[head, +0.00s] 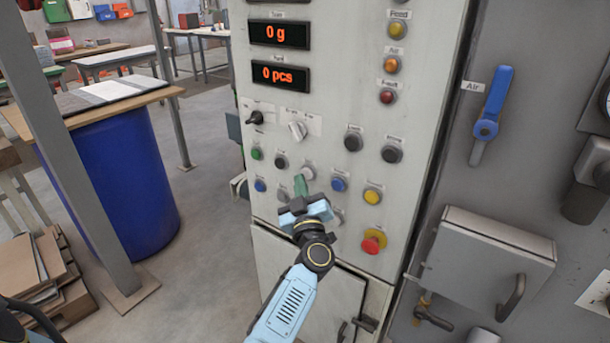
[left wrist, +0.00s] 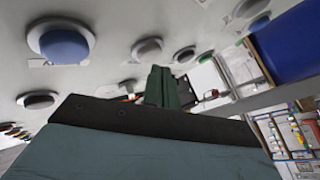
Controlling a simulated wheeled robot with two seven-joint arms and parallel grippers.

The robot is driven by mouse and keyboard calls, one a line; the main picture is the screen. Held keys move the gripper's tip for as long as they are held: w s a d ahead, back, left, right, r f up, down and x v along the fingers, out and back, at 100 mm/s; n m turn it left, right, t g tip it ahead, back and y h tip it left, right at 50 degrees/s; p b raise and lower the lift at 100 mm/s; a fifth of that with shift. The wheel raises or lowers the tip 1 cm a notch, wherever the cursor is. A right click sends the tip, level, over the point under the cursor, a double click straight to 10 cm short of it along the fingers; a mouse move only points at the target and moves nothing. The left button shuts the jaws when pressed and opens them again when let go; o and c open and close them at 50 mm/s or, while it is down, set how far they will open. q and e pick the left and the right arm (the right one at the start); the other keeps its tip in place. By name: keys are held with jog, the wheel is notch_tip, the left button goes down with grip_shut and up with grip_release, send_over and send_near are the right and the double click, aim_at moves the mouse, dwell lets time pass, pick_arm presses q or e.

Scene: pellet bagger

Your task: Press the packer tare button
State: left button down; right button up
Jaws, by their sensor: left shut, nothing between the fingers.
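The packer panel (head: 330,100) is a pale upright face with rows of round push buttons. Their small labels are too blurred to read, so I cannot tell which one is tare. A white button (head: 307,172) sits just above my left gripper (head: 300,185), whose green fingers are shut and empty. The fingers also show in the left wrist view (left wrist: 162,86), close to the panel among several buttons; I cannot tell whether they touch one. A blue button (head: 339,184) is right of the fingers and another blue button (head: 260,185) is left. The gripper body hides some lower buttons.
Two displays (head: 279,34) read 0 g and 0 pcs. A red emergency-type knob (head: 373,242) is low on the right, below a yellow button (head: 373,196). A blue-handled air valve (head: 490,115) and a grey box (head: 485,255) are farther right. A blue drum (head: 120,180) stands left.

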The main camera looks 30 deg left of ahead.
pick_arm(q)
jog(key=shift+w, duration=0.2)
dwell(0.3)
jog(key=shift+w, duration=0.3)
dwell(0.4)
jog(key=shift+s+p, duration=0.6)
jog(key=shift+s, duration=0.15)
jog(key=s+p, duration=0.4)
jog(key=s, duration=0.2)
jog(key=shift+a, duration=0.2)
